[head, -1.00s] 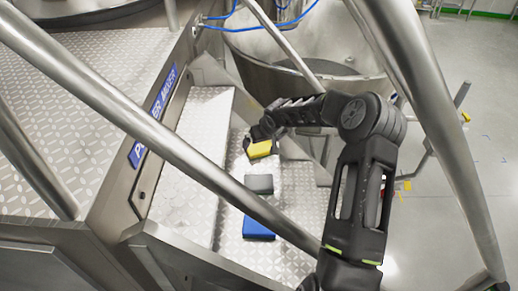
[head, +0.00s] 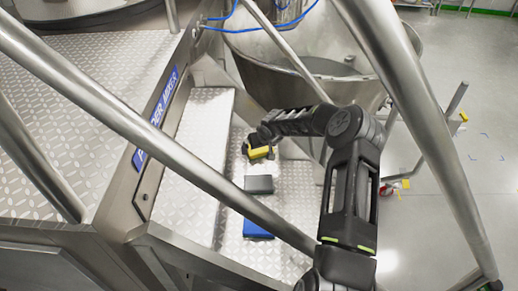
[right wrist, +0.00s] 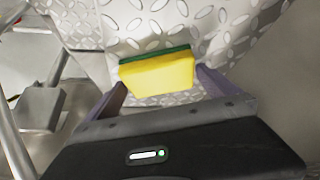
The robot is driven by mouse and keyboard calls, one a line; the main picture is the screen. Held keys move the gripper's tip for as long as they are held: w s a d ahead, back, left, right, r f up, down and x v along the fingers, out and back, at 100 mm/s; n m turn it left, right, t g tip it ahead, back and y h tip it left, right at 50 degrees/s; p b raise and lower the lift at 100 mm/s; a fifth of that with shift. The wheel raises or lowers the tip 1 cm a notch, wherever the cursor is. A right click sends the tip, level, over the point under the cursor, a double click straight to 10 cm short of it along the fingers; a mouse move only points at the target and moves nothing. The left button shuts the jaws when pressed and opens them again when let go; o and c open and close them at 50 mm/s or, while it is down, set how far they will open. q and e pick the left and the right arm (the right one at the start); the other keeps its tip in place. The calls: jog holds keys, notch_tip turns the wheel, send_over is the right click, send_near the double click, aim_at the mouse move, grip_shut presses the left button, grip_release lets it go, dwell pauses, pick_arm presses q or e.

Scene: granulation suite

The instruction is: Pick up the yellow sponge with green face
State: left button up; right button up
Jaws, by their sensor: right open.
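The yellow sponge with green face (head: 260,153) lies on the patterned metal step, at the far end of a row. In the right wrist view the sponge (right wrist: 158,74) shows its yellow side, with the green face along its far edge. My right gripper (head: 258,146) is at the sponge. In the right wrist view its two fingers (right wrist: 160,88) are open, one towards each end of the sponge. I cannot tell whether they touch it. My left gripper is not in view.
A grey block (head: 258,184) and a blue block (head: 257,230) lie on the same step, nearer me. A metal handrail (head: 180,150) crosses diagonally in front, and another rail (head: 425,130) stands at the right. A large steel vessel (head: 300,85) stands behind.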

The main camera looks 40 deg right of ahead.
jog(key=shift+c, duration=0.6)
jog(key=c, duration=0.9)
jog(key=shift+r, duration=0.2)
jog(key=shift+c, duration=0.2)
jog(key=shift+r+b, duration=0.3)
jog(key=shift+r, duration=0.35)
notch_tip(320, 180, up, 16)
jog(key=b, duration=0.3)
jog(key=shift+r+b, duration=0.2)
jog(key=shift+b, duration=0.2)
jog(key=shift+f, duration=0.1)
